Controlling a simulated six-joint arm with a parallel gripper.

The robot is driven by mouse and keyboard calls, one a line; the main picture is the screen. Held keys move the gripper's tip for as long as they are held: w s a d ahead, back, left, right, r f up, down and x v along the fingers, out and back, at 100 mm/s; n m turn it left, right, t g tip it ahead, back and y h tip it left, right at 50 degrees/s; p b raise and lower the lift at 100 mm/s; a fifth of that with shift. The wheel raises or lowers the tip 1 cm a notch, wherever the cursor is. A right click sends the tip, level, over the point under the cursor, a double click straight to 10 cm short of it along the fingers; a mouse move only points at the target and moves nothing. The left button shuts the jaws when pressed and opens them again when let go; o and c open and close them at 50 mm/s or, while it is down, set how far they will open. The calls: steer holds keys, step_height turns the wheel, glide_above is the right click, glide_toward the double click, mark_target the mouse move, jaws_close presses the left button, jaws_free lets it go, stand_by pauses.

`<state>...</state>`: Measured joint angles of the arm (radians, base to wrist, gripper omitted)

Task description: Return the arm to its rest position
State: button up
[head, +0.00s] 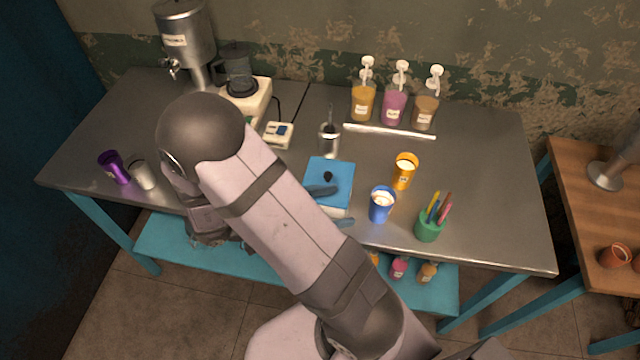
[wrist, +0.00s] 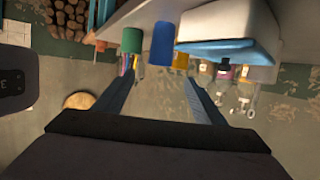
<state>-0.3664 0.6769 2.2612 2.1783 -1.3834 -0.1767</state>
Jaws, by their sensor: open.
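My gripper (head: 333,206) shows in the head view as two dark fingertips past the arm, near the front edge of the steel table (head: 480,180). In the wrist view, my gripper (wrist: 160,77) is open, with nothing between its fingers. That view is upside down. The fingers point towards the blue cup (head: 381,204), which shows in the wrist view (wrist: 163,44) beyond the fingertips. The blue cup stands upright with pale contents. My arm is folded, with its elbow raised over the left-middle of the table. The arm hides most of the gripper body in the head view.
A blue-topped white box (head: 338,170) lies close beside the fingers. An orange cup (head: 404,171), a green pen holder (head: 430,226) and a metal cup (head: 329,141) stand nearby. Pump bottles (head: 394,108) stand behind. A purple cup (head: 114,167) stands at left. The table's right side is clear.

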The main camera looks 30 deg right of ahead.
steer(key=w+t+y+p, duration=0.1)
steer(key=w, duration=0.2)
steer(key=w+n+t+y+p, duration=0.1)
steer(key=w+t, duration=0.1)
steer(key=w, duration=0.1)
steer(key=shift+w+n+t, duration=0.15)
steer(key=shift+n+t, duration=0.15)
steer(key=w+a+r+n+t+y+p, duration=0.5)
steer(key=w+a+n+t+y, duration=0.3)
steer(key=w+a, duration=0.4)
steer(key=s+a+r+n+g+y+p, duration=0.3)
steer(key=s+a+r+n+y, duration=0.1)
steer(key=s+a+n+y, duration=0.15)
steer(key=s+d+r+n+g+h+p, duration=0.1)
steer(key=s+d+r+n+g+p, duration=0.15)
steer(key=s, duration=0.55)
steer(key=s+d+r+n+g+p, duration=0.1)
steer(key=s+d+n+g, duration=0.2)
steer(key=s, duration=0.4)
step_height(320, 180, down, 19)
steer(key=b, duration=1.9)
steer(key=shift+a+b, duration=0.2)
steer(key=shift+b, duration=0.15)
steer(key=shift+f, duration=0.1)
